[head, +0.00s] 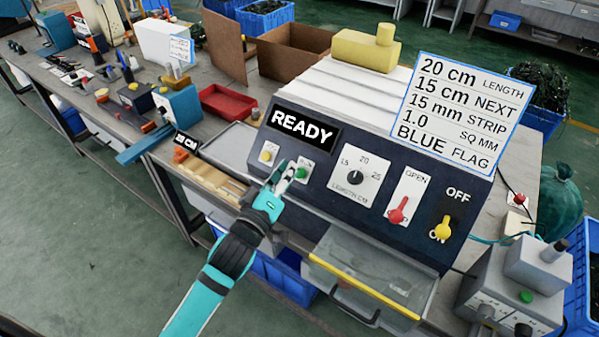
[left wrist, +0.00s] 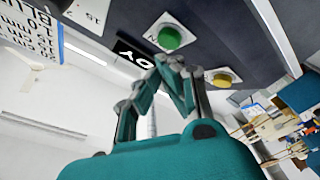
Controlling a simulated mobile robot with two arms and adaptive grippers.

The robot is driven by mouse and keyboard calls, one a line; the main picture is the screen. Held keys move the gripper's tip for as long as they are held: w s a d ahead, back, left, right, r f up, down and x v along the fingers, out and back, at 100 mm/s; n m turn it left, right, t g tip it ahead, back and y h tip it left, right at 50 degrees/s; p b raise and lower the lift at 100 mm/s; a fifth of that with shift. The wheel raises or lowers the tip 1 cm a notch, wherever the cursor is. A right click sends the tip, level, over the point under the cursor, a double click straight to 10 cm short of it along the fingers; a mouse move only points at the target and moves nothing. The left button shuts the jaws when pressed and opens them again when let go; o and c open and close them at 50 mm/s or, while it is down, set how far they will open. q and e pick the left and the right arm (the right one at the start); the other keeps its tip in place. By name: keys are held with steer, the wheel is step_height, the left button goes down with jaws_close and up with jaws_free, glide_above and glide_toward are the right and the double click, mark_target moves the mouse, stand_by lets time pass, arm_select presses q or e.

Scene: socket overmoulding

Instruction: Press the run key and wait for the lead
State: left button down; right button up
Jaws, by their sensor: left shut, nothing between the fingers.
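The machine's dark sloped panel (head: 330,185) carries a display (head: 302,129) reading READY. The green key (head: 302,172) is on a white plate below the display; it also shows in the left wrist view (left wrist: 169,38). A yellow key (head: 267,156) is to its left, also in the left wrist view (left wrist: 222,78). My left gripper (head: 284,176) is shut and empty, its tips close to the green key. In the left wrist view its fingertips (left wrist: 170,62) lie just below the green key; I cannot tell whether they touch. The length dial (head: 355,178) points near 20. My right gripper is not in view.
A red lever (head: 398,212) under OPEN and a yellow switch (head: 443,230) at ON are to the right. A clear bin (head: 375,265) with a yellow edge is below the panel. A job card (head: 462,112) stands above. A red tray (head: 228,103) is on the bench behind.

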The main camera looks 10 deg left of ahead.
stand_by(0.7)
arm_select(q)
steer(key=shift+w+d+f, duration=0.15)
steer(key=shift+w+f, duration=0.1)
steer(key=shift+w, duration=0.05)
